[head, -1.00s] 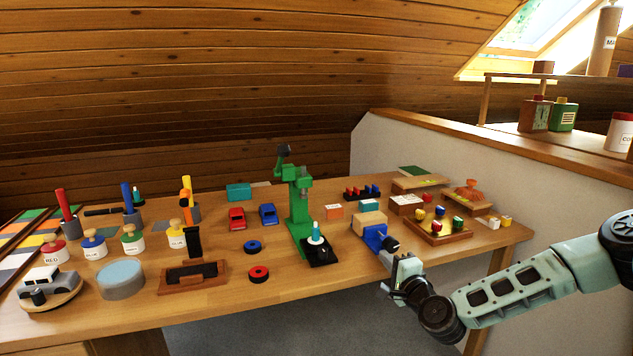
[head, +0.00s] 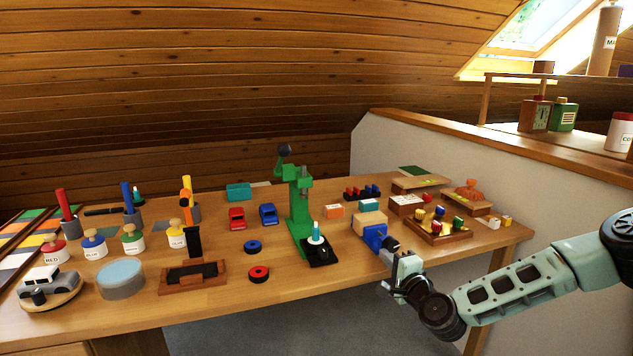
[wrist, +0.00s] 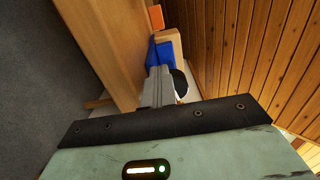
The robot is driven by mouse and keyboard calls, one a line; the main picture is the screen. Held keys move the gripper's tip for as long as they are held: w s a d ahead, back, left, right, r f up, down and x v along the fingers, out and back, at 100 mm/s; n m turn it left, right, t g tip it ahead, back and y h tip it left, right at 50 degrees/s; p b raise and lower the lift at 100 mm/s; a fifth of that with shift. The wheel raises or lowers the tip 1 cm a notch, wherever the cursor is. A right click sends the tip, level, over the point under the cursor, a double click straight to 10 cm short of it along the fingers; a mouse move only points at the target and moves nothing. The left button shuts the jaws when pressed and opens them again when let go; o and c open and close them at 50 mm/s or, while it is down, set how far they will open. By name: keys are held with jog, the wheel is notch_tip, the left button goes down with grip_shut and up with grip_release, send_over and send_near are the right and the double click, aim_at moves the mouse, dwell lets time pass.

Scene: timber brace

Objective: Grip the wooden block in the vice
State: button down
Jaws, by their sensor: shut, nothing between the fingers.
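The blue vice (head: 375,235) stands at the front edge of the table, right of the green drill press. The pale wooden block (head: 369,219) sits at the top of the vice; I cannot tell how tightly the jaws hold it. My gripper (head: 388,272) is shut and empty, just in front of the vice at its dark handle end (head: 390,243). In the wrist view my gripper's fingers (wrist: 158,85) point at the blue vice (wrist: 160,54), with the dark round handle part (wrist: 180,83) beside them and the block (wrist: 172,39) beyond. Whether the fingers touch the handle is unclear.
The green drill press (head: 300,215) stands left of the vice. A wooden tray with coloured pegs (head: 438,231) lies to the right, and an orange box (head: 333,211) lies behind. The table's front edge (head: 345,281) runs close by my gripper, with open floor below.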

aim_at(388, 248)
jog(key=shift+r+p, duration=0.3)
jog(key=shift+r, duration=0.7)
jog(key=shift+w+d+r+p, duration=0.1)
jog(key=shift+d+r+p, duration=0.1)
jog(key=shift+r+p, duration=0.1)
dwell(0.4)
jog(key=shift+a+r, duration=0.2)
jog(key=shift+a, duration=0.05)
jog(key=p+v, duration=0.1)
jog(key=v, duration=0.5)
jog(key=shift+a, duration=0.2)
